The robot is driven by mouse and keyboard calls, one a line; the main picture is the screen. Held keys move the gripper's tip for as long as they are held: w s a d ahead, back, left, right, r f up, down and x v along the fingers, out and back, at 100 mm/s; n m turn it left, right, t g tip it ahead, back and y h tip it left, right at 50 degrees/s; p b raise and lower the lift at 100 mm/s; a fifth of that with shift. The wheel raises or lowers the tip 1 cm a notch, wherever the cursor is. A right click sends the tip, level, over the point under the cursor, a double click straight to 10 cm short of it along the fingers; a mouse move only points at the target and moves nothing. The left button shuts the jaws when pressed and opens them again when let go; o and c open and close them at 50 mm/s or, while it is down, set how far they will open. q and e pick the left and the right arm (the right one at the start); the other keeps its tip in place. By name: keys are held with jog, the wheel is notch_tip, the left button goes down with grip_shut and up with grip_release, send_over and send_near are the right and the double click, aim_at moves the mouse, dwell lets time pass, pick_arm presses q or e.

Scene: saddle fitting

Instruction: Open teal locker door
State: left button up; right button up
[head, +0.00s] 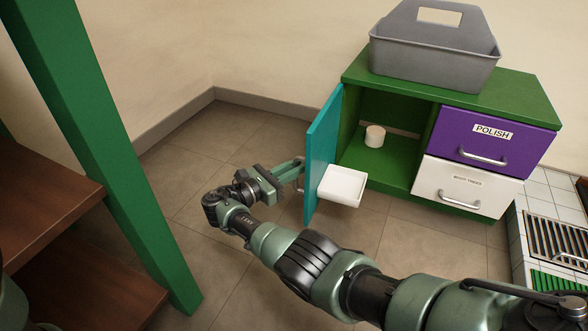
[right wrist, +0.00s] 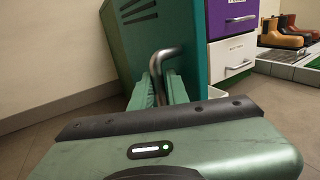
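The teal locker door (head: 323,155) stands swung wide open at the left side of the green locker (head: 392,180), and the inside of the locker is exposed. A white tray (head: 342,186) sits on the door's inner face. My right gripper (head: 298,168) is at the door's outer face. In the right wrist view, the fingers of my right gripper (right wrist: 162,88) close around the bent metal door handle (right wrist: 166,54), and the teal door (right wrist: 188,45) stands just beyond. The head view partly hides the handle. My left gripper is not in view.
A white round container (head: 375,136) stands inside the locker. A grey caddy (head: 435,55) sits on top. Purple (head: 482,138) and white (head: 466,185) drawers are right of the opening. A green post (head: 105,150) and brown shelves (head: 50,200) stand left. Tiled floor (head: 215,150) is clear behind the gripper.

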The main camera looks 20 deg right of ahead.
jog(key=shift+o, duration=1.1)
jog(key=shift+d, duration=0.25)
jog(key=shift+a, duration=0.2)
jog(key=v, duration=0.7)
jog(key=shift+a, duration=0.3)
jog(key=shift+s+d, duration=0.1)
jog(key=shift+s, duration=0.05)
